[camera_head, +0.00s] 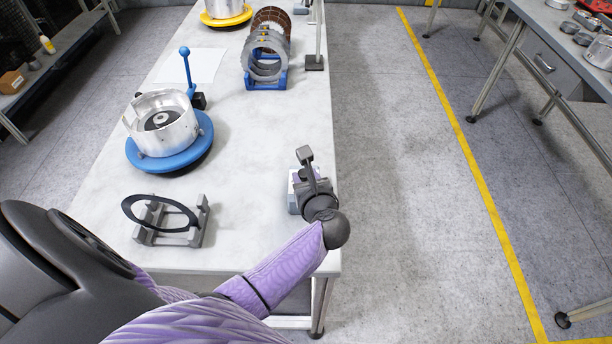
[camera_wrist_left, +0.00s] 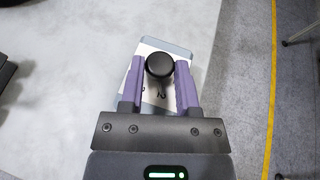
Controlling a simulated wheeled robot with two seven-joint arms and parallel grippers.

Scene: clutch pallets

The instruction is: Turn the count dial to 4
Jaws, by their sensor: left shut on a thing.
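The count dial is a small grey-blue box with a pale face (camera_head: 292,197) near the right edge of the white table; it also shows in the left wrist view (camera_wrist_left: 183,51). Its round black knob (camera_wrist_left: 160,65) stands between the purple fingers of my left gripper (camera_wrist_left: 160,70). The gripper is shut on the knob from above. In the head view the left gripper (camera_head: 304,184) hides most of the dial. My right gripper is not in view.
On the table are a grey stand with a black ring (camera_head: 160,212), a metal housing on a blue round base (camera_head: 165,150), and a blue rack of rings (camera_head: 265,84). The table middle is clear. Floor lies beyond the right edge.

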